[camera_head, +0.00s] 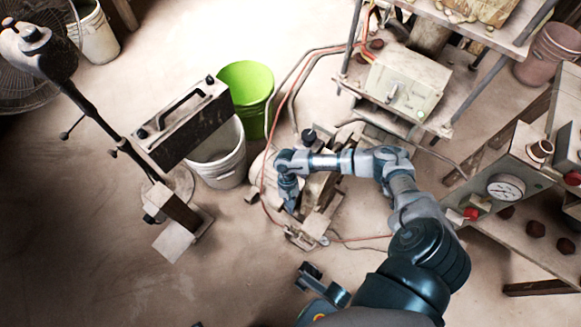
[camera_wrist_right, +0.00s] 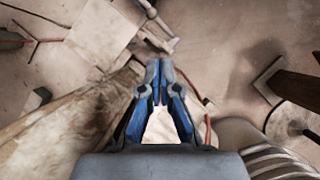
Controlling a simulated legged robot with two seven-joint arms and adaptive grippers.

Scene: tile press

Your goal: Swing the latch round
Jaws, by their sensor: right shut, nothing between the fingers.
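My right gripper (camera_head: 291,207) is shut and empty, pointing down over the low wood and metal press (camera_head: 318,222) on the floor. In the right wrist view its blue fingertips (camera_wrist_right: 160,68) meet in the middle, with nothing between them. Worn wooden parts of the press (camera_wrist_right: 62,135) lie to the left of the fingers. A small metal piece (camera_wrist_right: 156,22) lies beyond the fingertips, apart from them in the picture. I cannot tell for sure which part is the latch; the arm and gripper cover some of the press.
A white bucket (camera_head: 222,160) and green bucket (camera_head: 246,82) stand behind left of the press. A dark stand (camera_head: 100,118) is further left. A shelf rack (camera_head: 470,32) and gauge bench (camera_head: 500,187) stand right. Cables cross the floor. Floor at lower left is clear.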

